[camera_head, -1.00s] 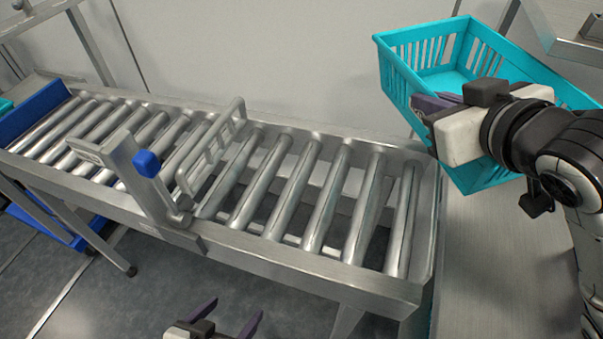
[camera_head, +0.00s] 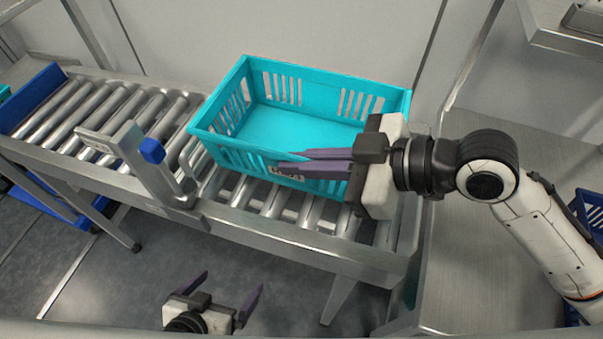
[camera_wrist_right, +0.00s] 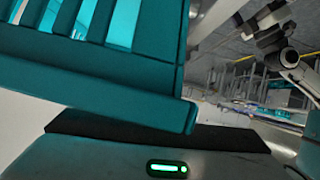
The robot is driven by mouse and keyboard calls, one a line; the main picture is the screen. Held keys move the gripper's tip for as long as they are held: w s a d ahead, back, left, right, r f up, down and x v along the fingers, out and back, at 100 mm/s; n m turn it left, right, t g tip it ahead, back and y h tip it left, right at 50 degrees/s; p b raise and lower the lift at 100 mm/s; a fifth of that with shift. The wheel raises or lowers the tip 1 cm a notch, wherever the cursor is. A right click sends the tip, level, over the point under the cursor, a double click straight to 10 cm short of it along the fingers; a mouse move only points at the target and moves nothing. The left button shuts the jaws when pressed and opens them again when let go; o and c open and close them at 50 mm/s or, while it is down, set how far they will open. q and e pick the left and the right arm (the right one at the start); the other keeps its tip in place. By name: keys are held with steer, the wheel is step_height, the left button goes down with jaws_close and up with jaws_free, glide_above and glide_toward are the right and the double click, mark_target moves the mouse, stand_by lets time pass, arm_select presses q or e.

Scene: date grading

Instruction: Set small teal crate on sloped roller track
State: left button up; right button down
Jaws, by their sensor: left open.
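The small teal crate (camera_head: 300,135), slotted and empty, is over the middle and right part of the sloped roller track (camera_head: 300,245) in the head view. Whether its base touches the rollers cannot be told. My right gripper (camera_head: 293,161) reaches in from the right, with its purple fingers along the crate's front wall near the right corner, shut on it. In the right wrist view, the crate's slotted wall (camera_wrist_right: 120,95) fills the upper left. My left gripper (camera_head: 232,281) is open and empty, low in front of the track, apart from the crate.
A blue end plate (camera_head: 35,98) closes the track's left end. A steel table (camera_head: 480,200) is on the right, with a dark blue basket (camera_head: 590,215) beyond.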

steer(key=shift+f, duration=1.85)
steer(key=shift+f+b, duration=0.5)
steer(key=c, duration=2)
jaws_free()
steer(key=shift+f, duration=0.1)
steer(key=shift+r, duration=0.2)
glide_toward(300, 182)
steer(key=shift+s+d+r+b, duration=0.1)
steer(key=shift+s+d+r, duration=0.15)
steer(key=shift+r, duration=0.25)
steer(key=shift+s+d+r+b, duration=0.15)
steer(key=shift+d+r, duration=0.15)
steer(key=shift+r, duration=0.2)
steer(key=shift+s+d+r+b, duration=0.1)
steer(key=shift+s+d+r, duration=0.2)
steer(key=shift+r, duration=0.2)
